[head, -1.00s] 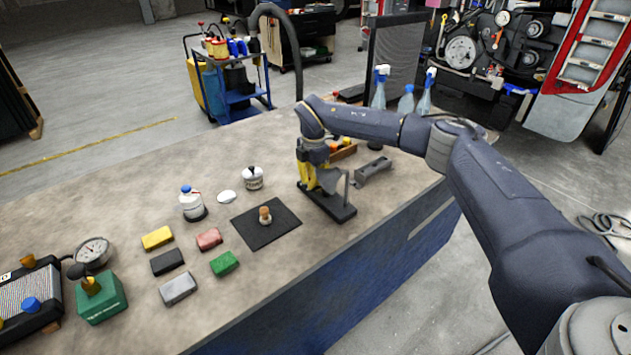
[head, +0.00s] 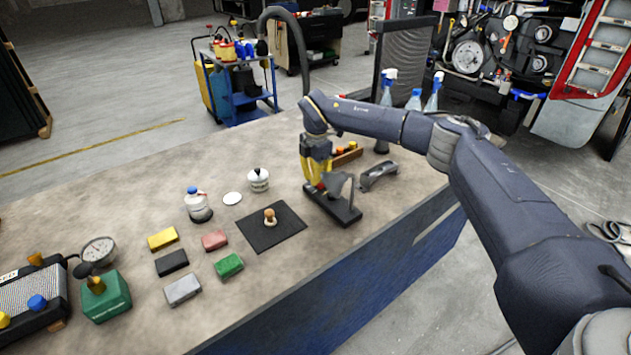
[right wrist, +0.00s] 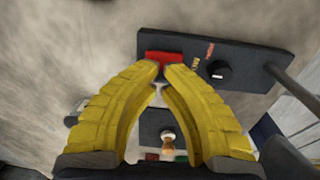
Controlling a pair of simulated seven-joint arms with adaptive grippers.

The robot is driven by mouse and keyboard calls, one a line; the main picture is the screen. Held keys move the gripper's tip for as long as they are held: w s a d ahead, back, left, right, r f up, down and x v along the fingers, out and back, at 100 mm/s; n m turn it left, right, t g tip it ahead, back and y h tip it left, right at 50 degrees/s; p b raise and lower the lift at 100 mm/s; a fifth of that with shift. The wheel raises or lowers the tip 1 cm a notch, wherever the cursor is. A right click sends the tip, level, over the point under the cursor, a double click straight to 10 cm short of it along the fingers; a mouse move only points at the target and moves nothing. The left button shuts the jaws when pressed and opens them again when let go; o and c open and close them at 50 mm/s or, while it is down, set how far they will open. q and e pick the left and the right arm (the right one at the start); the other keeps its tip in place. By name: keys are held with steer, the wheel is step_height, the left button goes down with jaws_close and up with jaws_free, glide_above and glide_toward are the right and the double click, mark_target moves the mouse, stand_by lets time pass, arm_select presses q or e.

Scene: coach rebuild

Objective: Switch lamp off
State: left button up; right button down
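The lamp's black base (head: 346,214) lies near the bench's right end in the head view, with a thin post and a grey shade-like part on it. In the right wrist view the base (right wrist: 240,52) carries a red switch (right wrist: 166,57), small labels and a black round knob (right wrist: 218,70). My right gripper (right wrist: 163,70) has yellow fingers whose tips come together at the red switch's near edge, with nothing seen between them. Contact cannot be told. In the head view the right gripper (head: 318,186) points down over the base's left end. My left gripper is not in view.
A black mat (head: 270,238) with a small wooden-topped piece lies left of the lamp. Several coloured blocks, a bottle (head: 198,206) and a white jar (head: 258,180) stand further left. A grey bracket (head: 379,175) and an orange-topped tray (head: 347,155) are close behind the lamp.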

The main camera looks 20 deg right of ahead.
mark_target(318, 189)
step_height(318, 189, up, 12)
steer(key=s, duration=0.1)
steer(key=shift+d+r, duration=0.15)
steer(key=shift+r, duration=0.1)
steer(key=shift+s, duration=0.1)
stand_by(0.4)
